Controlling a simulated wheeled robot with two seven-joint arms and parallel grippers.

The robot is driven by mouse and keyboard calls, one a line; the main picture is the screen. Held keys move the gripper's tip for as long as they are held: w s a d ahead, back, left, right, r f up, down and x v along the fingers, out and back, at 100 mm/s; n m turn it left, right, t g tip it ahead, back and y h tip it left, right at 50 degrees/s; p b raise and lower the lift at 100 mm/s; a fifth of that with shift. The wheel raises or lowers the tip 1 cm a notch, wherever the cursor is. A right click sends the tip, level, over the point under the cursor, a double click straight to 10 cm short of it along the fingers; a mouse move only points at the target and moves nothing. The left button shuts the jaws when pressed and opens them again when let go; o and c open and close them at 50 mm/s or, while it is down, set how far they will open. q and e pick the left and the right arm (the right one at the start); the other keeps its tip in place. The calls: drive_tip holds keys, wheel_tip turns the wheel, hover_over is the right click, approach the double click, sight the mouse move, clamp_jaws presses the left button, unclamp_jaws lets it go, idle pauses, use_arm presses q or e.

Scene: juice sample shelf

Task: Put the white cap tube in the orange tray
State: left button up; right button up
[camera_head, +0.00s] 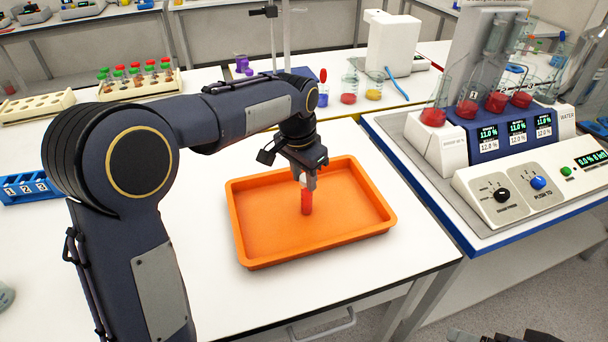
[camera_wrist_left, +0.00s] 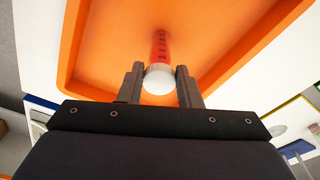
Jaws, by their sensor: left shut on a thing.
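The orange tray (camera_head: 260,258) lies on the white table in front of me. My left gripper (camera_head: 306,180) is over the tray, pointing down. It is shut on the white cap tube (camera_head: 306,203), which has a red body and hangs upright. In the left wrist view the white cap (camera_wrist_left: 159,80) sits between the fingers of the left gripper (camera_wrist_left: 160,88), with the red marked body beyond it over the tray floor (camera_wrist_left: 110,60). I cannot tell whether the tube's lower end touches the tray floor. My right gripper is not clearly shown; only a dark part shows at the bottom right edge.
A rack of tubes with red and green caps (camera_head: 138,86) stands at the back left, beside an empty cream rack (camera_head: 36,107). A blue numbered rack (camera_head: 28,187) is at the left. Beakers (camera_head: 348,97) stand behind the tray. A water-bath machine (camera_head: 520,190) fills the right.

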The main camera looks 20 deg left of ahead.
use_arm(q)
drive_tip(key=shift+f, duration=0.2)
drive_tip(key=o, duration=1.1)
drive_tip(key=shift+r, duration=0.1)
wheel_tip(320, 180, up, 12)
drive_tip(key=s, duration=0.1)
drive_tip(key=s+a+f+n+t+h, duration=0.1)
drive_tip(key=s+a+n, duration=0.1)
drive_tip(key=s+a, duration=0.3)
drive_tip(key=s+a+f+n+h, duration=0.1)
drive_tip(key=s+a+f+h, duration=0.1)
drive_tip(key=s, duration=0.5)
drive_tip(key=s+f+n+t, duration=0.1)
drive_tip(key=s+f, duration=0.2)
drive_tip(key=s, duration=0.1)
drive_tip(key=s+d+f+n+t, duration=0.1)
drive_tip(key=s+f+n, duration=0.1)
drive_tip(key=s, duration=0.3)
drive_tip(key=s+f+n+t, duration=0.1)
drive_tip(key=s+f, duration=0.3)
drive_tip(key=s, duration=0.1)
drive_tip(key=shift+s+d+f+n+p, duration=0.15)
drive_tip(key=shift+s+d+n+p, duration=0.15)
drive_tip(key=shift+n+p, duration=0.1)
